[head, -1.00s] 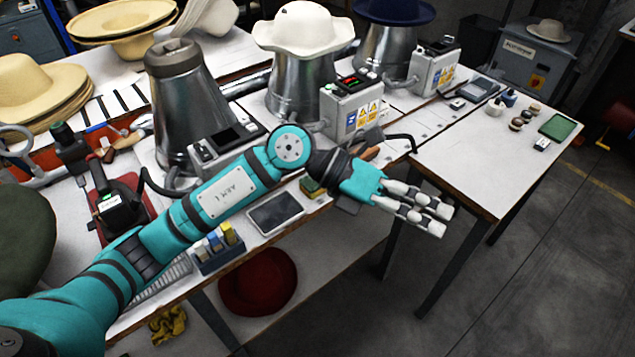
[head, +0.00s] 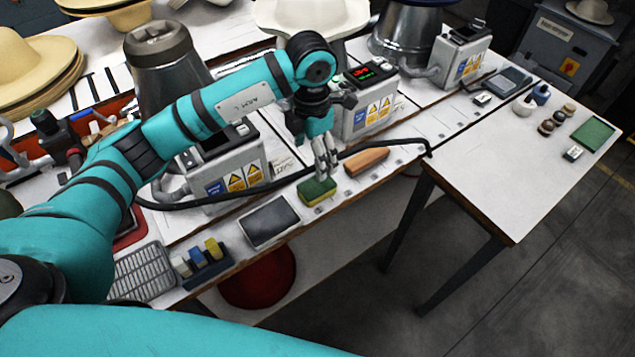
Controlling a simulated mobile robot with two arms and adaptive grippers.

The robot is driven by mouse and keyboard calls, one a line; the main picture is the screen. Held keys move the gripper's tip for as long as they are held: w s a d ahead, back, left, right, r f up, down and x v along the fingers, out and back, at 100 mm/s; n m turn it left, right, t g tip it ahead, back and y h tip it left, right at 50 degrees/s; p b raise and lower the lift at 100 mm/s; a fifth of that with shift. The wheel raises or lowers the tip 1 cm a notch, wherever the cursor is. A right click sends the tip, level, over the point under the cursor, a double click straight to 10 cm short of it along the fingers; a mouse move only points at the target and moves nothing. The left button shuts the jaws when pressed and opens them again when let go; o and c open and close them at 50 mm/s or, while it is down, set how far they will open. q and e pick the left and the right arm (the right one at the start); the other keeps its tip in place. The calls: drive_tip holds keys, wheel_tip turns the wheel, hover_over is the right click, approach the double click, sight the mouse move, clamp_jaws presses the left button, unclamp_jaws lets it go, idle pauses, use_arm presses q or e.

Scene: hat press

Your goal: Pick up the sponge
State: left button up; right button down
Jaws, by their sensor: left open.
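The sponge (head: 317,192), green on top with a yellow lower layer, lies on the white worktable (head: 345,190) near its front edge. My left gripper (head: 327,172) points down just above the sponge. Its fingers are open, and their tips are at or close to the sponge's upper face; I cannot tell whether they touch it. The fingers hide part of the sponge's back edge. My right gripper is not in view.
A dark tablet (head: 270,221) lies left of the sponge, and a wooden-backed brush (head: 366,162) lies to its right. A black cable (head: 385,147) runs behind the sponge. A control box (head: 362,105) stands behind my left gripper.

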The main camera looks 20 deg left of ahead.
use_arm(q)
hover_over(317, 185)
drive_tip(key=s, duration=0.1)
drive_tip(key=f, duration=0.4)
drive_tip(key=shift+a+p, duration=0.3)
drive_tip(key=shift+p, duration=0.05)
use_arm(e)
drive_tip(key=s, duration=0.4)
use_arm(q)
drive_tip(key=shift+w+f, duration=0.2)
drive_tip(key=shift+f, duration=0.75)
drive_tip(key=shift+f+p, duration=0.35)
drive_tip(key=shift+f, duration=0.6)
drive_tip(key=shift+d+f, duration=0.15)
drive_tip(key=shift+f, duration=0.2)
drive_tip(key=f, duration=0.1)
drive_tip(key=f+p, duration=0.1)
drive_tip(key=f, duration=0.1)
drive_tip(key=shift+w+d+f, duration=0.15)
drive_tip(key=shift+w+f, duration=0.15)
drive_tip(key=shift+f, duration=0.35)
drive_tip(key=shift+c, duration=1.3)
drive_tip(key=c, duration=0.5)
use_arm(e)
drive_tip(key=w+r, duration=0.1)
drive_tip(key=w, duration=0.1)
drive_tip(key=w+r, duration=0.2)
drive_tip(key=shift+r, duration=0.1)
